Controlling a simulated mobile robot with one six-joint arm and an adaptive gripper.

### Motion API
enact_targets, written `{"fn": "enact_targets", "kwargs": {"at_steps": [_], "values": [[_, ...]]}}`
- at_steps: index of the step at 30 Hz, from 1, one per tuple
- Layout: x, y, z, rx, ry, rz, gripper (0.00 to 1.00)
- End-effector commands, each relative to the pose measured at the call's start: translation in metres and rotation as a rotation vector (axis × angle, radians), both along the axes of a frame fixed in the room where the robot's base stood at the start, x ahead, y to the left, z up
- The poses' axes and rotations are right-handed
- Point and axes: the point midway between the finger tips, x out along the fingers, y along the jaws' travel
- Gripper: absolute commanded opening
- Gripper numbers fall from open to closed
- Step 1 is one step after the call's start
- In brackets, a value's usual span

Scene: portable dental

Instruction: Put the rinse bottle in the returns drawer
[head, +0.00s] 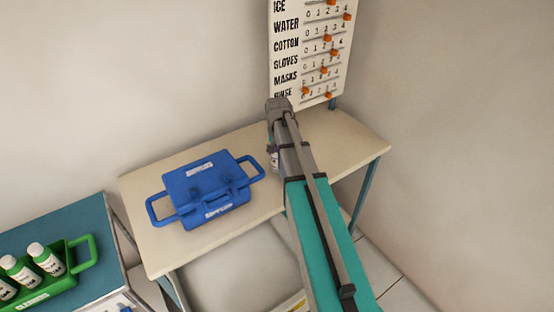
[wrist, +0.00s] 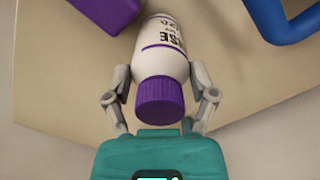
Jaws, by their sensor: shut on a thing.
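The rinse bottle (wrist: 164,50) is white with a purple cap and dark lettering, and fills the middle of the wrist view. My gripper (wrist: 160,98) is shut on it, with one finger on each side near the cap end. In the head view a small part of the bottle (head: 274,160) shows beside my arm, over the cream table. My arm hides most of the gripper there. I cannot tell whether the bottle touches the table. I cannot make out the returns drawer in either view.
A blue case (head: 207,187) with side handles lies on the cream table (head: 150,240). A green carrier (head: 82,254) with white bottles stands on the teal cabinet (head: 92,215) at left. A purple object (wrist: 103,12) is near the bottle.

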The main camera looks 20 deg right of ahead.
Motion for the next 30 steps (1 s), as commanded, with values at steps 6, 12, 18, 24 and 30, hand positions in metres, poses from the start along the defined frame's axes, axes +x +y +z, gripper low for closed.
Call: {"fn": "enact_targets", "kwargs": {"at_steps": [6, 12, 18, 24, 30], "values": [[0.000, 0.000, 0.000, 0.000, 0.000, 0.000, 0.15], [0.000, 0.000, 0.001, 0.000, 0.000, 0.000, 0.15], [0.000, 0.000, 0.009, 0.000, 0.000, 0.000, 0.15], [0.000, 0.000, 0.023, 0.000, 0.000, 0.000, 0.15], [-0.009, -0.001, 0.044, 0.000, 0.000, -0.001, 0.15]]}}
